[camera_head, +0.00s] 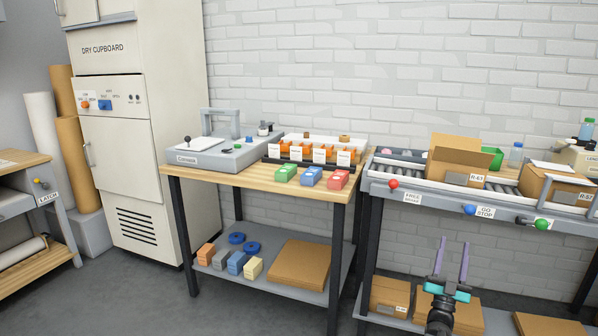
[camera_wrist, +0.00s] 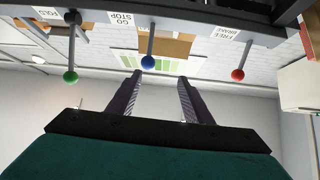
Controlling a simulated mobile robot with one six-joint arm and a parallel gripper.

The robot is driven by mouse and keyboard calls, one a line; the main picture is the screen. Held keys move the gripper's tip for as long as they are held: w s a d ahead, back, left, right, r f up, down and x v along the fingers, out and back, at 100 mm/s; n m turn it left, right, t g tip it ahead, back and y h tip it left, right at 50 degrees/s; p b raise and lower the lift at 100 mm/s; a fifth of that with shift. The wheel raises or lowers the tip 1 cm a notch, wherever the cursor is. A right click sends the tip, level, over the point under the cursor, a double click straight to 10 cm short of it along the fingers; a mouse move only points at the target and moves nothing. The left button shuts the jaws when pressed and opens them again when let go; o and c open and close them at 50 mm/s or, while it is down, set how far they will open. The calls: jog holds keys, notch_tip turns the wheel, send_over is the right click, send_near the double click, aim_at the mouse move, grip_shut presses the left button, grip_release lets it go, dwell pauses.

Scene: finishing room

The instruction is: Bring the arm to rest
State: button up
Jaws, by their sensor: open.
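My gripper (camera_head: 453,243) is at the lower right of the head view, in front of the conveyor bench. In the wrist view my gripper (camera_wrist: 160,82) shows the same open, empty fingers. There the bench's front rail is upside down, with a green knob (camera_wrist: 70,76), a blue knob (camera_wrist: 148,62) and a red knob (camera_wrist: 238,74) beyond the fingertips. I cannot tell the exact gap to the rail.
The conveyor bench (camera_head: 430,198) carries open cardboard boxes, with more cartons (camera_head: 390,297) on its lower shelf. A wooden worktable (camera_head: 250,182) stands left of it with several small coloured blocks. A dry cupboard (camera_head: 125,150) is further left. The floor (camera_head: 130,300) in front is clear.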

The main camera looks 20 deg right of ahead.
jog(key=w+a+f+n+t+y+p, duration=0.1)
jog(key=w+a+f+y+p, duration=0.2)
jog(key=w+a, duration=0.45)
jog(key=w+a+f+n+t+y+p, duration=0.1)
jog(key=w+a+f+n+y+p, duration=0.1)
jog(key=w+a+y, duration=0.35)
jog(key=w+a+f+n+t+y+p, duration=0.1)
jog(key=w+a+f+y+p, duration=0.15)
jog(key=w+a, duration=0.6)
jog(key=w+a+f+n+g+y+p, duration=0.1)
jog(key=a+f+n+g+y+p, duration=0.2)
jog(key=a+f, duration=0.6)
jog(key=a+f+n+g+y+p, duration=0.15)
jog(key=a+f+y+p, duration=0.35)
jog(key=a, duration=0.9)
jog(key=s+a+f+n+g+y+p, duration=0.25)
jog(key=s+a+f+g, duration=0.65)
jog(key=s+a+f, duration=0.7)
jog(key=s+r+n+g, duration=0.1)
jog(key=s+g, duration=1)
jog(key=s, duration=1.4)
jog(key=shift+s+a, duration=0.15)
jog(key=shift+s, duration=0.2)
